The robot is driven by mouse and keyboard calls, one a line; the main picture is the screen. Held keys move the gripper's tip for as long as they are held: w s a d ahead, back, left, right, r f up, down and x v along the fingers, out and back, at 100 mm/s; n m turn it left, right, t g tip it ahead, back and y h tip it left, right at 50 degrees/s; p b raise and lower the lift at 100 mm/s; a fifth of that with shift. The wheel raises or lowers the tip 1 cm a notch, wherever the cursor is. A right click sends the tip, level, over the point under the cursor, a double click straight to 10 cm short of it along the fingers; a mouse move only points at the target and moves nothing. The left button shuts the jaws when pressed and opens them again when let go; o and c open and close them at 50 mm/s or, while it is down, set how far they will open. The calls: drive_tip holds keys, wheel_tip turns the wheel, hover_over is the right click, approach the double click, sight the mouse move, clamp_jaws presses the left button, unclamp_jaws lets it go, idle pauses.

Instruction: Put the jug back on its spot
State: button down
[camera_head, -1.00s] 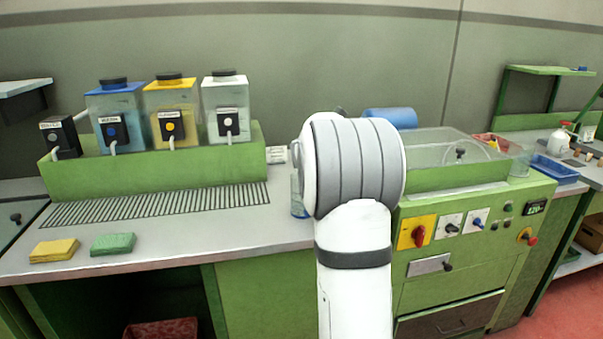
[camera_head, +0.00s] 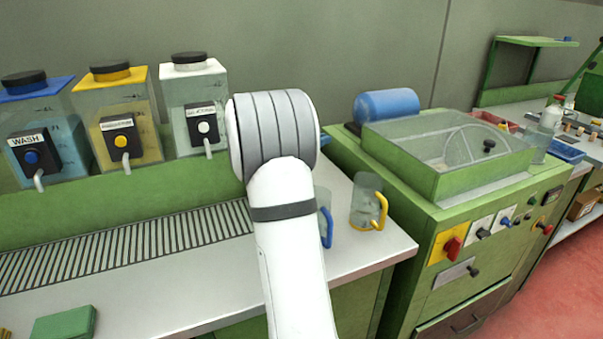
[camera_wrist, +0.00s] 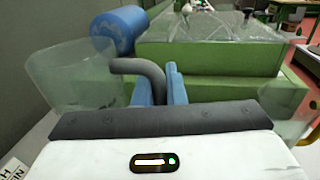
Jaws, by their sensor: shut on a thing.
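In the wrist view my gripper (camera_wrist: 160,82) has its blue fingers closed on the dark grey handle of a clear jug (camera_wrist: 72,78). The jug's body is to the left of the fingers. In the head view my wrist hides the gripper and this jug. A clear jug with a yellow handle (camera_head: 366,198) stands on the grey counter (camera_head: 352,252), right of my arm. A clear jug with a blue handle (camera_head: 327,226) is beside it, partly hidden by my arm. I cannot tell whether the held jug touches the counter.
A green machine (camera_head: 450,205) with a blue cylinder (camera_head: 387,106) is at right. A green sponge (camera_head: 64,324) lies front left.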

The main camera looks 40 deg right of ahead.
wheel_tip(320, 180, down, 9)
drive_tip(key=shift+s+d+r, duration=0.1)
drive_tip(key=shift+r, duration=0.1)
drive_tip(key=shift+f, duration=0.15)
idle(0.3)
drive_tip(key=c, duration=1.5)
unclamp_jaws()
drive_tip(key=shift+r, duration=0.35)
drive_tip(key=a, duration=0.4)
drive_tip(key=w+a+b, duration=0.1)
drive_tip(key=a, duration=0.7)
drive_tip(key=shift+w+f, duration=0.15)
drive_tip(key=shift+w, duration=0.05)
